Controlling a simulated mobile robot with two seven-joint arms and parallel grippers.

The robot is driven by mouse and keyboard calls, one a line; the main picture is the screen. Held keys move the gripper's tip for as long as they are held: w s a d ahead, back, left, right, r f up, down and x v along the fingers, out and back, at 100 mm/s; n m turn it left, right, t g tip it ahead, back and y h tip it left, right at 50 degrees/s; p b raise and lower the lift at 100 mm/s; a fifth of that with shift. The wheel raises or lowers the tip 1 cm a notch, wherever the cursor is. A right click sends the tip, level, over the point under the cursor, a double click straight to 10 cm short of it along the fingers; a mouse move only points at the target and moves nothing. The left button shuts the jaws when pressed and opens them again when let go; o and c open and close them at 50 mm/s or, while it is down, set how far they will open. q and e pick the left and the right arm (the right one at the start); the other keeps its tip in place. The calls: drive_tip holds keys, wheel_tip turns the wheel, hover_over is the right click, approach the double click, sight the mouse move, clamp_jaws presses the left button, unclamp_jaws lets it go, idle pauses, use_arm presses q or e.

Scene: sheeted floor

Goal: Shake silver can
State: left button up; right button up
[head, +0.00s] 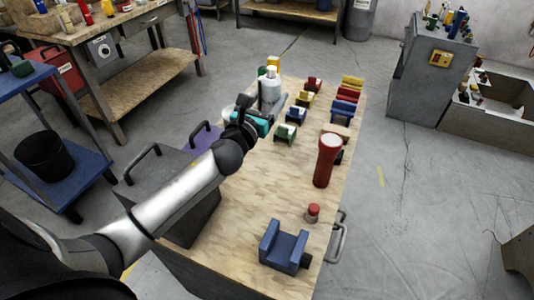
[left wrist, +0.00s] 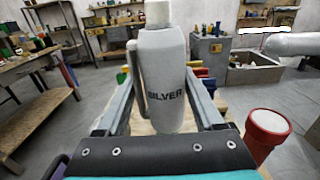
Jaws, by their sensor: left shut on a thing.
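The silver can (head: 269,89) is a light grey bottle-shaped can with a pale cap, near the far left edge of the wooden tabletop. In the left wrist view the can (left wrist: 162,85) stands upright between the fingers, with its SILVER label facing the camera. My left gripper (left wrist: 160,100) is shut on it, one finger on each side. In the head view the left gripper (head: 266,104) is partly hidden behind its own dark and teal wrist. I cannot tell whether the can's base touches the table. My right gripper is not in view.
A red flashlight (head: 325,160) stands upright on the table. Several coloured blocks (head: 285,133) sit near the can. A blue cradle (head: 283,246) and small red-topped piece (head: 312,212) are at the near end. Bare wood lies in the middle.

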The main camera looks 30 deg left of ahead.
use_arm(q)
drive_tip(key=shift+f, duration=3.5)
